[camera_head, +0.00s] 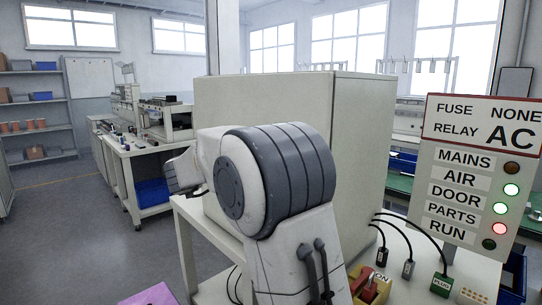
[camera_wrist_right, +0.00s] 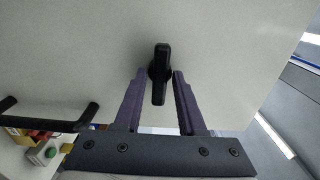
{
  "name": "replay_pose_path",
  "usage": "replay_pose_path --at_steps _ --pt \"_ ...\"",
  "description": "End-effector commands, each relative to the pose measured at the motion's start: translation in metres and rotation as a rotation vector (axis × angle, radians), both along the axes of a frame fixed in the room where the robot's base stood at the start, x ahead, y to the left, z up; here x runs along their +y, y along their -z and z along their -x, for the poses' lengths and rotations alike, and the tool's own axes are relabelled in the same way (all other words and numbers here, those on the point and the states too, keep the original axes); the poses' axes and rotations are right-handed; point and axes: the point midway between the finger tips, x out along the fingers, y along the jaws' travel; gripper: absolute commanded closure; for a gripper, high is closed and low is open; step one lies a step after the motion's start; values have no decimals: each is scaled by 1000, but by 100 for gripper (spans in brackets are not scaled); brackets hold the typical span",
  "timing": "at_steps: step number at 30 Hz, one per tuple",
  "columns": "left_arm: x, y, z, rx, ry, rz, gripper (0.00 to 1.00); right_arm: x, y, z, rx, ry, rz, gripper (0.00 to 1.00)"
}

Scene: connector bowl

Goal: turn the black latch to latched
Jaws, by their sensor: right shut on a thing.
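The black latch (camera_wrist_right: 160,75) is on the pale cabinet face in the right wrist view, its long bar pointing roughly up and down in the picture. My right gripper (camera_wrist_right: 161,73) has its two purple fingers on either side of the latch, shut on its bar. The pale cabinet (camera_head: 290,95) shows in the head view, but my arm covers part of its front and the latch is hidden there. My left gripper is in neither view.
A black bar handle (camera_wrist_right: 50,122) is on the cabinet face. A panel (camera_head: 470,185) has lamps: AIR and DOOR green, PARTS red, MAINS and RUN dark. Cabled connectors (camera_head: 408,268) and a yellow bin (camera_head: 372,290) are on the table at right.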

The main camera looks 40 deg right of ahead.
Motion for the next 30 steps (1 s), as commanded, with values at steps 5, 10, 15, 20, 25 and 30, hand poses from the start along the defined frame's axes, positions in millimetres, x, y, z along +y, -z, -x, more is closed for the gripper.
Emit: replay_pose_path --at_steps 5,10,15,20,25,30 --pt "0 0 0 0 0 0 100 0 1 1 0 4 -2 53" --pt "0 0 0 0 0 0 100 0 1 0 1 2 -1 48" --pt "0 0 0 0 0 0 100 1 1 0 1 1 0 48" --pt "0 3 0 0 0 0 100 18 1 0 1 -3 0 48" --pt "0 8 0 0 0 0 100 52 2 3 -1 -5 0 48" --pt "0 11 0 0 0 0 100 83 2 6 1 -3 0 48"
